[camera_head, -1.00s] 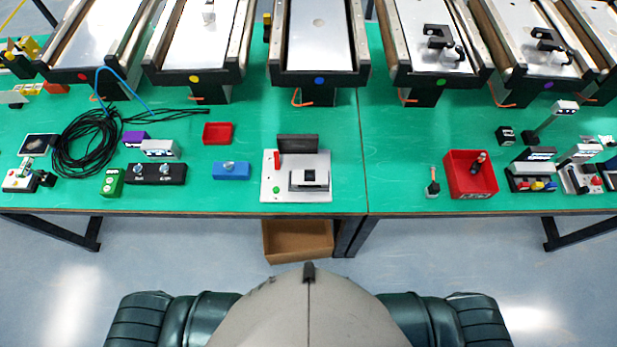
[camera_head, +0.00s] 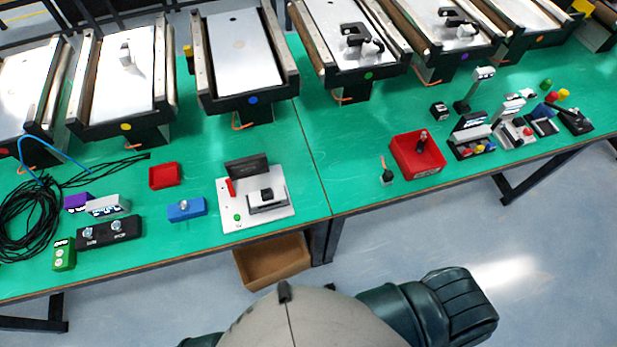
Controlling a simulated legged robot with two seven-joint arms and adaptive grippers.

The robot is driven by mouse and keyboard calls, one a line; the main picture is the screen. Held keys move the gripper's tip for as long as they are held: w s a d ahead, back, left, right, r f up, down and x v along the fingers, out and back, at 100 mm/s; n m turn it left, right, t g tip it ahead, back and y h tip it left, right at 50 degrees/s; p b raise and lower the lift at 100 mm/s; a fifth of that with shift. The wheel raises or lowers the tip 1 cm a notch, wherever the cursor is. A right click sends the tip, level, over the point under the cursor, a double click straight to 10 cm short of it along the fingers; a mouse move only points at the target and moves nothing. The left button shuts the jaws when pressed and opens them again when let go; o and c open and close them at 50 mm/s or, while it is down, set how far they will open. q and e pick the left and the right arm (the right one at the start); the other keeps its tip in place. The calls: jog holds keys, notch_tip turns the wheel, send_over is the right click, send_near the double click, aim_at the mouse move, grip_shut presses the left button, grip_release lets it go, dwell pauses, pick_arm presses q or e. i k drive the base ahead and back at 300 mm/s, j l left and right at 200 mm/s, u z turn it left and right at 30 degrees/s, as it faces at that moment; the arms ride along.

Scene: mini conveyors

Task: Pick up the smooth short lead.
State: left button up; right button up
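I cannot tell for sure which thing is the smooth short lead. A small black piece with a thin reddish tip (camera_head: 387,177) stands on the green table left of the red bin. A dark piece with a reddish part (camera_head: 422,142) stands in the red bin (camera_head: 404,171). A coil of black cable (camera_head: 28,222) lies at the left, with a blue cable (camera_head: 50,156) looping by it. Short orange cables, such as one at the middle conveyor (camera_head: 240,122), hang at the conveyor fronts. Neither gripper is in view; only my shoulders and body show at the bottom.
A grey plate with a black block (camera_head: 283,210) sits near the front edge. A blue box (camera_head: 187,210), a red tray (camera_head: 164,175), and a black two-knob box (camera_head: 108,233) are left of it. Conveyors line the back. A cardboard box (camera_head: 272,262) is below the table.

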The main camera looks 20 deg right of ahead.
aim_at(388, 176)
jog(key=z, duration=1.35)
